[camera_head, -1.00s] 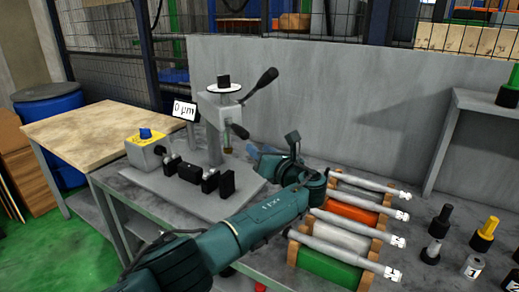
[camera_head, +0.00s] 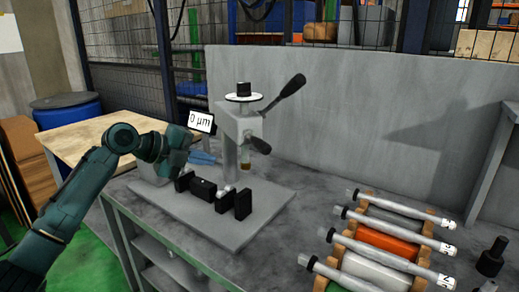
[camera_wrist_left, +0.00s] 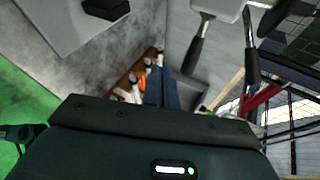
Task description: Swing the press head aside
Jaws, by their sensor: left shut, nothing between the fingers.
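The press (camera_head: 229,152) stands on a grey base plate, with a grey column and a grey press head (camera_head: 240,126) that carries a round white disc with a black knob. One black lever (camera_head: 289,88) sticks up to the right and a shorter black handle (camera_head: 261,146) points down right. My left gripper (camera_head: 210,158) is shut and empty, with its blue fingers at the left of the column, below the head; I cannot tell whether they touch it. In the left wrist view the shut fingers (camera_wrist_left: 161,88) show below the press head (camera_wrist_left: 216,8) and its handles. My right gripper is out of view.
Black blocks (camera_head: 210,191) stand on the base plate in front of the column. A display reading 0 µm (camera_head: 200,121) is left of the head. A rack of rollers (camera_head: 385,240) lies at the right. A grey panel (camera_head: 370,110) stands behind the bench.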

